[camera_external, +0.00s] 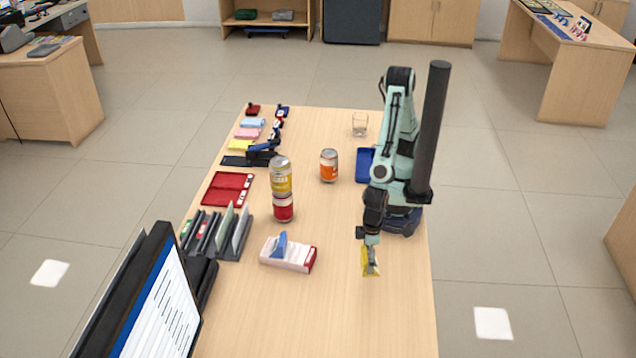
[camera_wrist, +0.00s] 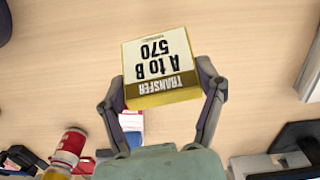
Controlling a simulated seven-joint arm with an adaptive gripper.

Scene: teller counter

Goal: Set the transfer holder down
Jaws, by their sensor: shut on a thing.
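The transfer holder is a yellow block with a white label reading "TRANSFER A to B 570". It shows large in the wrist view (camera_wrist: 160,65) and small in the external view (camera_external: 370,263), near the right edge of the counter. My gripper (camera_wrist: 165,88) is shut on it, with one finger against each side. In the external view my gripper (camera_external: 369,246) points down over the counter (camera_external: 340,310). I cannot tell whether the holder's underside touches the counter or hangs just above it.
A white and red box with a blue piece (camera_external: 288,255) lies left of the holder. A yellow can on a red can (camera_external: 282,190), an orange can (camera_external: 329,166) and a blue tray (camera_external: 365,165) stand farther back. A monitor (camera_external: 150,300) is front left. Counter around the holder is clear.

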